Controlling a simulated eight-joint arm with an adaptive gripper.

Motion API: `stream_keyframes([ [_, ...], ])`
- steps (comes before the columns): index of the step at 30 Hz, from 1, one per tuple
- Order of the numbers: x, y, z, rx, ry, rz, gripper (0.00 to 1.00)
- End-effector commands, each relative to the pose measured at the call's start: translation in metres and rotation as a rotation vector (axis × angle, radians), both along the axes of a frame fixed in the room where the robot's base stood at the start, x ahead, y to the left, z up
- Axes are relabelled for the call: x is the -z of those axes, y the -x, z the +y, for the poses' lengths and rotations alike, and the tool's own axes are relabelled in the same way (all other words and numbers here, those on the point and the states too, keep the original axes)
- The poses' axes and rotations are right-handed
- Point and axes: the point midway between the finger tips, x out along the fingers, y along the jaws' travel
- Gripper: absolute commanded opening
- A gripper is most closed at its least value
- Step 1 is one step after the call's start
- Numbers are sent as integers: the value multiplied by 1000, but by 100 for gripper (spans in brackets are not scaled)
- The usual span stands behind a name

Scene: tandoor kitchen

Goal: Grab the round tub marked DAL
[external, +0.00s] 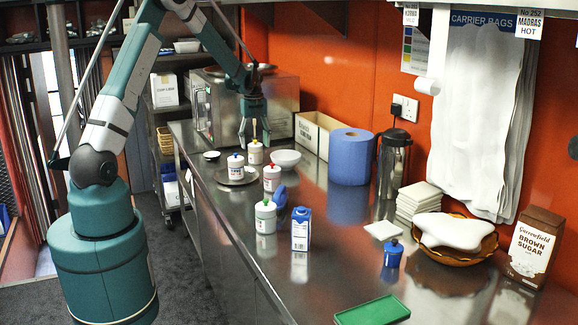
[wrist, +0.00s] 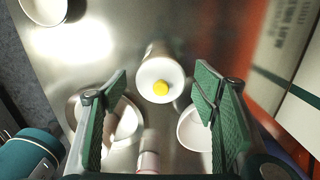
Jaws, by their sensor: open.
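Several white round tubs with coloured lid knobs stand on the steel counter; I cannot read which one is marked DAL. The yellow-knobbed tub (external: 255,156) is at the far end and also shows in the wrist view (wrist: 151,92). My gripper (external: 253,137) is open above it, fingers pointing down on either side, and the jaws look empty. A red-lidded tub (external: 272,180) and a green-lidded tub (external: 266,218) stand nearer. In the wrist view, the open fingers (wrist: 162,84) flank the yellow-knobbed tub.
A white bowl (external: 286,160) stands close to the right of the yellow-knobbed tub. A small dish (external: 211,155) is to the left. A blue paper roll (external: 350,158), an open box (external: 318,133) and a metal oven (external: 275,105) stand behind. A milk carton (external: 301,229) is nearer.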

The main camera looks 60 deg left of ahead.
Motion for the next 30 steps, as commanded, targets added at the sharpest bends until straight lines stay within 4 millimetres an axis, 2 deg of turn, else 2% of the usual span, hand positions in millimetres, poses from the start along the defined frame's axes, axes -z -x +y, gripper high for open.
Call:
stream_keyframes([
  [14,7,0,0,0,0,0,60],
  [24,41,-1,-1,0,0,0,60],
  [30,53,-1,-1,0,0,0,60],
])
